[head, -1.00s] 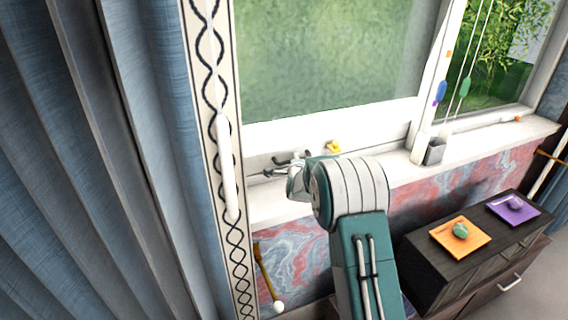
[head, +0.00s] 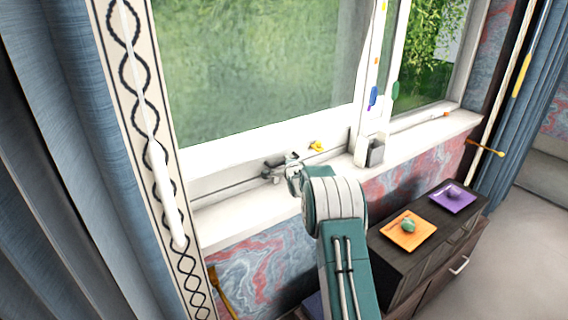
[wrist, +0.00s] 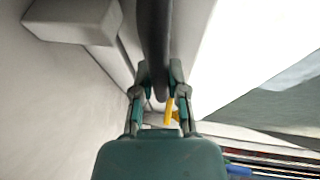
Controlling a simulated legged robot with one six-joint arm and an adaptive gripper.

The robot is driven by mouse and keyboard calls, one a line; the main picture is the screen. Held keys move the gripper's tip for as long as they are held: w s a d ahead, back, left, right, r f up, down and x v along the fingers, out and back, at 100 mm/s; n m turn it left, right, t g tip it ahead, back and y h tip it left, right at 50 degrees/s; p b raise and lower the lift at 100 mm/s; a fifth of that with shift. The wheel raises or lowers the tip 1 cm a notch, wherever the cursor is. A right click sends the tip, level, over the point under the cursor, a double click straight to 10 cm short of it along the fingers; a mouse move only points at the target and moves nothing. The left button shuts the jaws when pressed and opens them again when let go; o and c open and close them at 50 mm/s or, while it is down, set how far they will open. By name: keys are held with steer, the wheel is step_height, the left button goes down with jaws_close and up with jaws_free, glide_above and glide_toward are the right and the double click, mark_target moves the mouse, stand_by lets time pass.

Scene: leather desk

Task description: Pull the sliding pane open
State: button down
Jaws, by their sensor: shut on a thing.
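The window pane (head: 255,75) is a large one on the left, with a white bottom rail (head: 235,165) above the white sill. A dark grey handle (head: 272,168) shows low on the rail. My gripper (head: 290,164) is at this handle, just above the sill. In the wrist view, a dark bar-like handle (wrist: 155,40) runs down between the fingers of my gripper (wrist: 158,80), which are shut on it. My wrist hides part of the handle in the head view.
A small yellow piece (head: 316,146) sits right of my gripper. A grey cup (head: 374,154) stands on the sill farther right. A dark cabinet (head: 440,235) bears an orange and a purple plate. A white post (head: 165,190) and blue curtain bound the left.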

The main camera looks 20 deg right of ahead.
steer(key=shift+s+d+f, duration=0.1)
steer(key=shift+d+f, duration=0.2)
steer(key=shift+f, duration=0.05)
steer(key=c, duration=0.6)
jaws_free()
steer(key=shift+c, duration=0.2)
steer(key=shift+d, duration=0.15)
steer(key=shift+r, duration=0.2)
steer(key=shift+s+a+r, duration=0.1)
steer(key=shift+s+a, duration=0.15)
steer(key=v, duration=1.1)
steer(key=shift+s+d, duration=0.1)
steer(key=shift+d, duration=0.05)
